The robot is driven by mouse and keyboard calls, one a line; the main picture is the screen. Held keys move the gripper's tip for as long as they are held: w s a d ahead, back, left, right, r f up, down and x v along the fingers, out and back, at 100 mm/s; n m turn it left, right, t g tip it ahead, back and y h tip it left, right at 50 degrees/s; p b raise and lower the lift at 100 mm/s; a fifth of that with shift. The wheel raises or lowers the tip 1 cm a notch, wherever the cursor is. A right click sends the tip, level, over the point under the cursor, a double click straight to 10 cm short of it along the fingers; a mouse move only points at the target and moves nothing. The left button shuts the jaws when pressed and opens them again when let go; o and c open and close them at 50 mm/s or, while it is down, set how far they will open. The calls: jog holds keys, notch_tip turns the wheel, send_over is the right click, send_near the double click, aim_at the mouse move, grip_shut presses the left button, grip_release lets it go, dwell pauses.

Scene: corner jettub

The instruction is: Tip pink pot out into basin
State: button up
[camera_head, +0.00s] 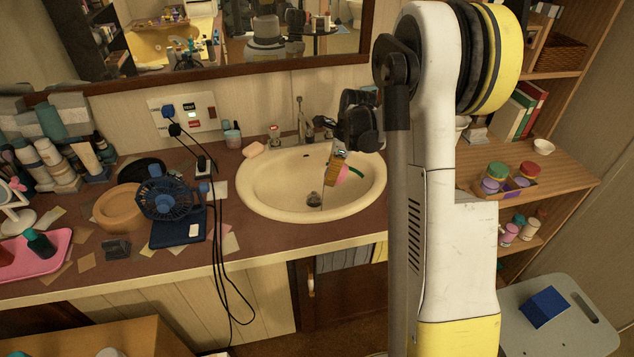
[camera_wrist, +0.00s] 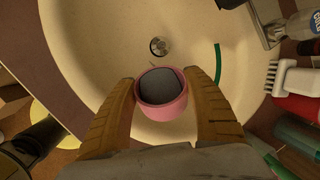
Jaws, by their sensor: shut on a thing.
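My gripper (camera_wrist: 160,108) is shut on the pink pot (camera_wrist: 161,112), with one yellow-brown finger on each side of it. The pot's mouth faces the wrist camera, and its inside looks dark grey; I cannot tell whether anything is in it. In the head view my gripper (camera_head: 337,168) hangs over the right half of the cream basin (camera_head: 270,200), with a bit of the pink pot (camera_head: 342,174) showing beside a finger. The basin (camera_wrist: 90,40) also fills most of the wrist view, with its drain (camera_wrist: 159,46) beyond the pot.
A green strip (camera_wrist: 217,62) lies in the basin to the right. The tap (camera_head: 303,125) stands behind the basin, with soap (camera_head: 253,150) at its left. A blue fan (camera_head: 168,200) and black cables clutter the left counter.

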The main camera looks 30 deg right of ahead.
jog(key=shift+w+a+r+g+h+p, duration=0.25)
jog(key=shift+g+h, duration=0.2)
jog(key=shift+h, duration=0.25)
jog(key=shift+a+r+g+h+p, duration=0.1)
jog(key=shift+g+h+p, duration=0.3)
jog(key=shift+h, duration=0.3)
dwell(1.2)
jog(key=shift+w+a+n+g+h, duration=0.3)
jog(key=shift+w+a+g+h, duration=0.2)
jog(key=shift+a+h, duration=0.2)
dwell(0.7)
jog(key=shift+w+a+g+h+b, duration=0.1)
jog(key=shift+a+g+h+b, duration=0.1)
jog(key=shift+g+h+b, duration=0.35)
dwell(0.6)
